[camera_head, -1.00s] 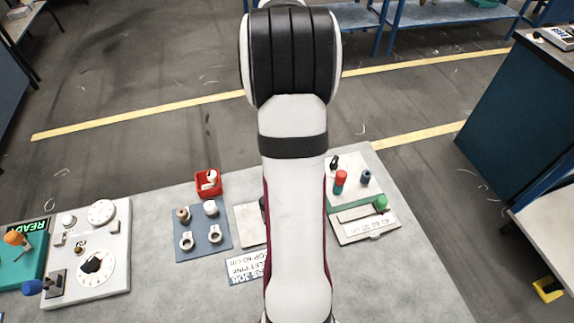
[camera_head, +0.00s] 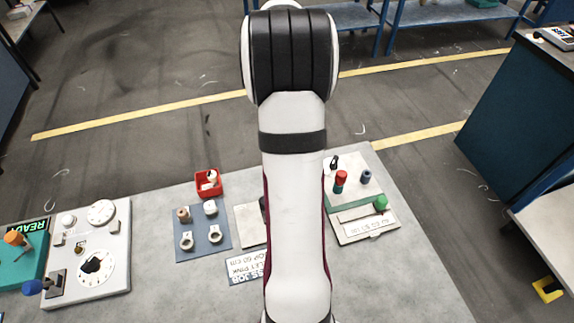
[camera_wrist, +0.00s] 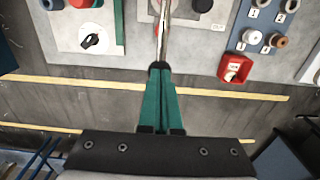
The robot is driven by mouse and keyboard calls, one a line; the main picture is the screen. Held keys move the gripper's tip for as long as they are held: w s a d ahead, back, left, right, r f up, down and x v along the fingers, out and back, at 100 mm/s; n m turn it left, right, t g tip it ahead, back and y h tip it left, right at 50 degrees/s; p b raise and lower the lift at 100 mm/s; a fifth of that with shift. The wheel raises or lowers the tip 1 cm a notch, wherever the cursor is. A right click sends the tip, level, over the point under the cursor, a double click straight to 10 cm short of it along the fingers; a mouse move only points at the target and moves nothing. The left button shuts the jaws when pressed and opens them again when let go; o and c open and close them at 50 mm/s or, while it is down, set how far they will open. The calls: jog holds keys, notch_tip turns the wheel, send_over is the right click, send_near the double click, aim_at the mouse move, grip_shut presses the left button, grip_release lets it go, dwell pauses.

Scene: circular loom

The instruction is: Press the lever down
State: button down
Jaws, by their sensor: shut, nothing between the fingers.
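A metal lever rod (camera_wrist: 164,32) with a black end (camera_wrist: 160,66) shows in the wrist view, above a pale plate at the top middle. My gripper (camera_wrist: 160,72) is shut, its green fingers together, and its tips overlap the black end in the picture. I cannot tell whether they touch it. In the head view my arm hides the gripper and most of this lever's plate (camera_head: 247,226). A blue-knobbed lever (camera_head: 34,287) and an orange-knobbed lever (camera_head: 16,239) stand at the far left of the head view, away from my arm.
A red bin (camera_head: 208,184) and a blue board (camera_head: 200,243) with rings and pegs lie left of my arm. A panel with red and blue knobs (camera_head: 346,191) and a green-knobbed slider plate (camera_head: 366,222) stand to the right. Bare table (camera_head: 410,285) lies at the front right.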

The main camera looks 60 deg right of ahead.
jog(key=shift+f, duration=1.95)
jog(key=shift+r, duration=3.05)
jog(key=shift+a, duration=0.15)
jog(key=w+a+r+n+y, duration=0.1)
jog(key=a+r, duration=0.2)
jog(key=a, duration=1)
jog(key=w+a+r+n, duration=0.1)
jog(key=a+r, duration=0.1)
jog(key=a, duration=1)
jog(key=s+a+f+n, duration=0.1)
jog(key=s+a+f, duration=0.1)
jog(key=s+a, duration=0.9)
jog(key=shift+s+a+y, duration=0.25)
jog(key=shift+a+y, duration=0.15)
jog(key=shift+a, duration=0.75)
